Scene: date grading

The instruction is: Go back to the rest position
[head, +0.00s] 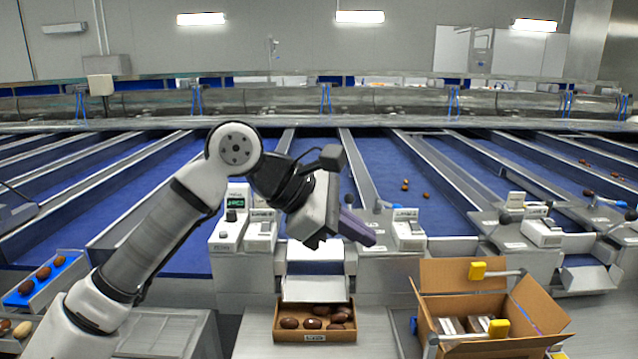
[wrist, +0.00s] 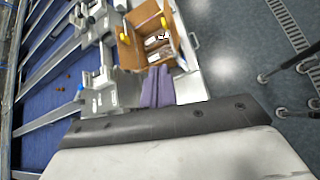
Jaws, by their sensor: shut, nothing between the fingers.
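My gripper (head: 357,229) is raised in the middle of the head view, above the front bench and clear of everything below it. Its purple fingers point to the right and slightly down. They are shut together with nothing between them. In the wrist view the purple fingers (wrist: 158,88) lie side by side, and the open carton shows beyond them. My arm comes up from the lower left and bends at a high elbow.
A cardboard tray of brown dates (head: 283,333) sits below my gripper. An open carton (head: 440,285) with packs inside stands at the right. A blue tray with several dates (head: 62,262) is at the left. Blue sorting lanes (head: 385,165) run behind, with grey control boxes (head: 262,230) in front.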

